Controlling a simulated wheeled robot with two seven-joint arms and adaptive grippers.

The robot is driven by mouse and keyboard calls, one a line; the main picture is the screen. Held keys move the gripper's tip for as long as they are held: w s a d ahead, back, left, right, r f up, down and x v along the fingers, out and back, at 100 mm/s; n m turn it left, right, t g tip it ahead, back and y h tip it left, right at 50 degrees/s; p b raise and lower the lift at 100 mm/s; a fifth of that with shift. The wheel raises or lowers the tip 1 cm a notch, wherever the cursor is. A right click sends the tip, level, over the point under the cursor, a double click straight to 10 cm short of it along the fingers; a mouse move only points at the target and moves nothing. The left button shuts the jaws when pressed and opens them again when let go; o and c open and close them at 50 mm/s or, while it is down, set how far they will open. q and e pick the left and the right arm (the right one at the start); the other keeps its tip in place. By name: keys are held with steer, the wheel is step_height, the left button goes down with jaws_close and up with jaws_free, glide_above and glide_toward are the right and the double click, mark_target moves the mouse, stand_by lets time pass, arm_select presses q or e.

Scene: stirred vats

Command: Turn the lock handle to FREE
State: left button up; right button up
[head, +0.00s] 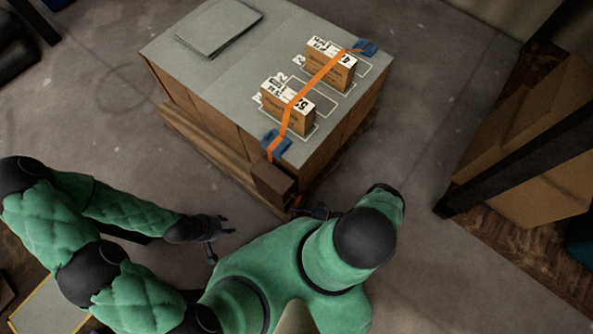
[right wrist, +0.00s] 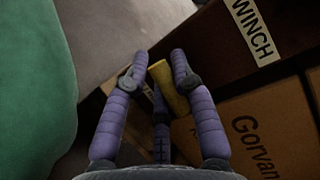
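A short yellow handle (right wrist: 170,90) shows in the right wrist view, by the dark brown winch box (right wrist: 225,50) labelled WINCH. My right gripper (right wrist: 160,68) has its fingers spread to either side of the handle, with the third finger beside it; firm contact is not visible. In the head view my right gripper (head: 318,212) is at the winch box (head: 272,186), partly hidden by my arm, and the handle cannot be made out. No lock markings are readable. My left gripper (head: 218,236) is open and empty over the floor.
The winch box is on the near corner of a large crate (head: 185,95). An orange strap (head: 321,75) runs over two cartons (head: 288,107) (head: 331,66) on its top, between blue fittings. A shelf with boxes (head: 530,180) stands at right. Floor between is clear.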

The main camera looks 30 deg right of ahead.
jaws_close()
steer(key=shift+n+h, duration=0.3)
steer(key=n, duration=0.1)
steer(key=n+h, duration=0.1)
steer(key=shift+d+f+n+h, duration=0.1)
steer(key=shift+f+n+h, duration=0.05)
steer(key=shift+n+h, duration=0.15)
steer(key=n+h, duration=0.2)
steer(key=n, duration=0.2)
steer(key=shift+w+d+f+h, duration=0.1)
steer(key=shift+d+f+h, duration=0.15)
steer(key=shift+h, duration=0.15)
steer(key=o, duration=0.8)
jaws_free()
